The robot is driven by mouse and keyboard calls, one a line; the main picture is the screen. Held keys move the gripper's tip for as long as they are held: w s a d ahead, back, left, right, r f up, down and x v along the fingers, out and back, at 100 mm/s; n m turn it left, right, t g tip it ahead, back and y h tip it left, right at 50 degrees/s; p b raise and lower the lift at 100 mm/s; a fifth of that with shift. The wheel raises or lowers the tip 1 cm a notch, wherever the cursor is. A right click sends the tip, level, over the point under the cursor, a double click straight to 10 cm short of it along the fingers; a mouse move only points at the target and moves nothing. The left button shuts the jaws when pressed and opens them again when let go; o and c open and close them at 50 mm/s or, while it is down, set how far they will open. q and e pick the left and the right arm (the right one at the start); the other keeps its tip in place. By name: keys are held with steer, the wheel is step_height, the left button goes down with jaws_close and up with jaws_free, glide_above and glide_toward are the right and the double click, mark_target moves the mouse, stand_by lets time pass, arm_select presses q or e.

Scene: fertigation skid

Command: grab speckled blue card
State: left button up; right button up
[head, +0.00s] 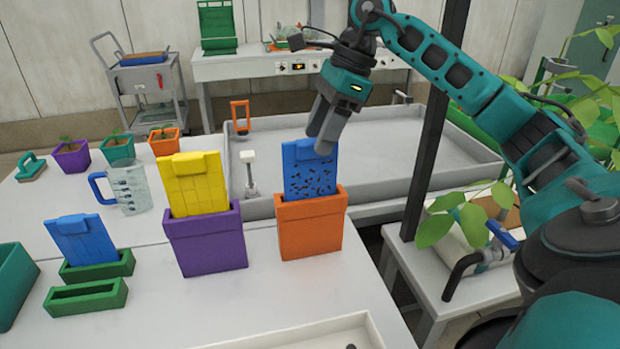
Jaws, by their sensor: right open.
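The speckled blue card (309,170) stands upright in an orange box (311,227) on the white table. Its upper part, blue with dark specks, shows above the box rim; its lower part is hidden inside. My right gripper (326,132) is open and empty, with its grey fingers pointing down at the card's upper right edge. The fingers overlap the card's top corner in the picture; I cannot tell whether they touch it. My left gripper is not in view.
A purple box (207,244) with a yellow card (196,183) stands left of the orange box. A plain blue card (82,240) leans in a green holder (97,268) farther left. A measuring jug (130,189) stands behind. A grey basin (400,150) lies beyond; a dark post (437,130) rises at right.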

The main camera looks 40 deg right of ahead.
mark_target(312, 139)
steer(key=x, duration=0.2)
steer(key=w+x, duration=0.1)
steer(key=x, duration=0.1)
steer(key=shift+w+a+f, duration=0.1)
steer(key=shift+a+f, duration=0.1)
steer(key=shift+f, duration=0.3)
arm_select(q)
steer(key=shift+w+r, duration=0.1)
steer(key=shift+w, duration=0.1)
arm_select(e)
steer(key=shift+c, duration=0.2)
steer(key=c, duration=0.5)
jaws_close()
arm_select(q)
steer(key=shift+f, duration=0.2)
arm_select(e)
steer(key=shift+r, duration=0.15)
